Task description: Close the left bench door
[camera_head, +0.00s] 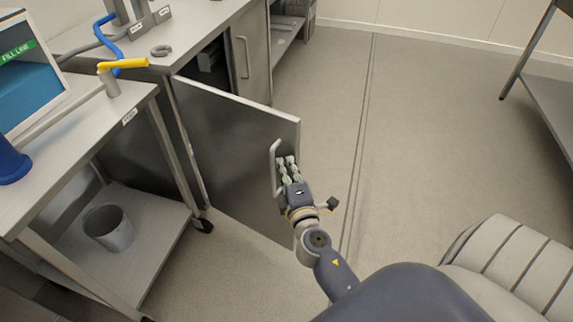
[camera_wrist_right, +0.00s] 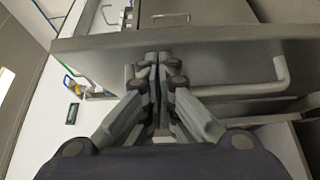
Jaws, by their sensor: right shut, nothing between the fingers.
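The left bench door (camera_head: 225,145) is a grey metal panel standing wide open, swung out from the bench. Its pale bar handle (camera_head: 274,170) is near the free edge. My right gripper (camera_head: 287,162) is at the door's face, just right of the handle, with its fingers shut and empty. In the right wrist view, the closed fingers (camera_wrist_right: 153,65) point at the door panel (camera_wrist_right: 215,45), and the handle (camera_wrist_right: 275,80) is off to their right, not between them. Whether the fingertips touch the panel I cannot tell. My left gripper is not in view.
The bench (camera_head: 190,30) has a second, closed door (camera_head: 252,55) beyond the dark opening. A wheeled cart (camera_head: 130,100) with a bucket (camera_head: 108,227) on its lower shelf stands left of the open door. The floor (camera_head: 420,130) to the right is clear.

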